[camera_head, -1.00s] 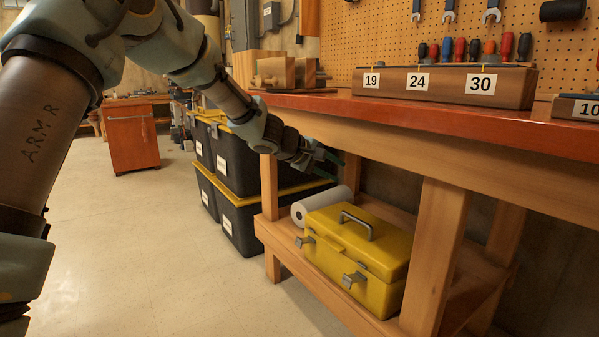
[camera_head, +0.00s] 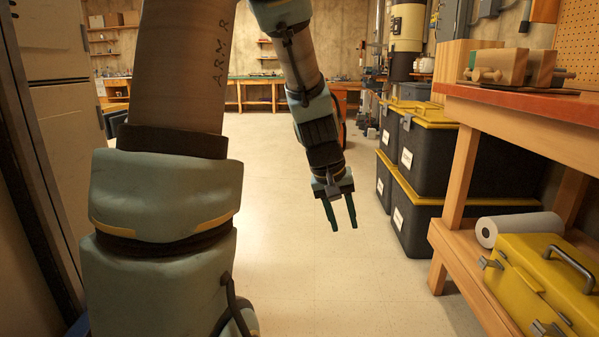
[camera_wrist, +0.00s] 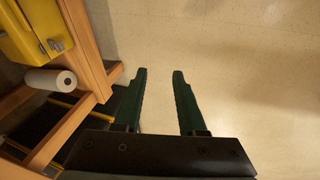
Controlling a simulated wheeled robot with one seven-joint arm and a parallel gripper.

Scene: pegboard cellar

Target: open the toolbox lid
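The yellow toolbox (camera_head: 545,280) sits on the lower shelf of the workbench at the right of the head view, partly cut off by the frame edge. Its lid is closed, with a grey handle (camera_head: 571,266) on top and grey latches (camera_head: 546,328) on the front. In the wrist view the toolbox (camera_wrist: 35,30) shows at the upper left. My gripper (camera_head: 341,226) hangs over the open floor, left of the bench and apart from the toolbox. Its two green fingers (camera_wrist: 161,72) are spread with nothing between them.
A white paper roll (camera_head: 520,228) lies beside the toolbox on the wooden shelf (camera_head: 462,268). Black bins with yellow lids (camera_head: 428,160) are stacked beyond the bench leg. The red bench top (camera_head: 540,103) overhangs the shelf. The floor (camera_head: 330,285) in the middle is clear.

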